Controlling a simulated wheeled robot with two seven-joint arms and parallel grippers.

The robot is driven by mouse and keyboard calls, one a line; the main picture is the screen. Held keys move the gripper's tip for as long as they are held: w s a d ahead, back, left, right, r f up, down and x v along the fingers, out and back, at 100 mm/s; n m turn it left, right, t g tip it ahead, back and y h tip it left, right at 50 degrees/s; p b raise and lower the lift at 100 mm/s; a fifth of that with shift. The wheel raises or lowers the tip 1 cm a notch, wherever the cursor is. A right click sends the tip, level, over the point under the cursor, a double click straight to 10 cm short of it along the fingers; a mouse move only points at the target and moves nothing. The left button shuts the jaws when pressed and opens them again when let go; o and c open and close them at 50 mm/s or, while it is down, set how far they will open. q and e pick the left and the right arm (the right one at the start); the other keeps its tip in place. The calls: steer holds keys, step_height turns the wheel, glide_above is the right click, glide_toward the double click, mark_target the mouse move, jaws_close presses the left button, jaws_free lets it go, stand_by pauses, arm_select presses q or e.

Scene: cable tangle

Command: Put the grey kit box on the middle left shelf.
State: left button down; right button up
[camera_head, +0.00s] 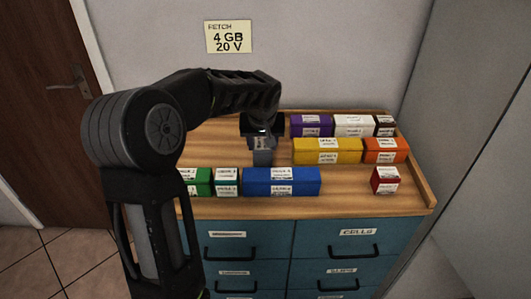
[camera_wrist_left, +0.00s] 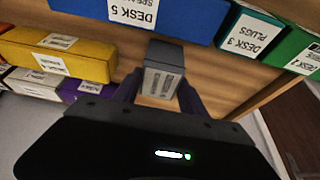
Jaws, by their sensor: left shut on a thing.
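The grey kit box (camera_head: 263,157) is a small block with a pale label, at the middle of the wooden top in the head view. My left gripper (camera_head: 262,138) is above it, pointing down, and shut on it. In the left wrist view the grey box (camera_wrist_left: 164,58) sits between the two fingers (camera_wrist_left: 158,97). I cannot tell whether its underside touches the wood. My right gripper is in neither view. No middle left shelf can be made out.
A blue box (camera_head: 282,182) and a green box (camera_head: 196,184) stand in front on the wooden top (camera_head: 340,205). Yellow (camera_head: 328,150), orange (camera_head: 385,150), purple (camera_head: 311,126) and white (camera_head: 353,126) boxes stand to the right. A small red box (camera_head: 385,180) stands front right. Teal drawers (camera_head: 245,250) are below.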

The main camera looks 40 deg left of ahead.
mark_target(262, 154)
arm_select(q)
steer(key=shift+f, duration=0.15)
steer(key=shift+f, duration=1.9)
steer(key=shift+f, duration=0.1)
steer(key=c, duration=0.6)
jaws_free()
steer(key=shift+c, duration=0.2)
steer(key=v, duration=1.2)
steer(key=shift+b, duration=0.4)
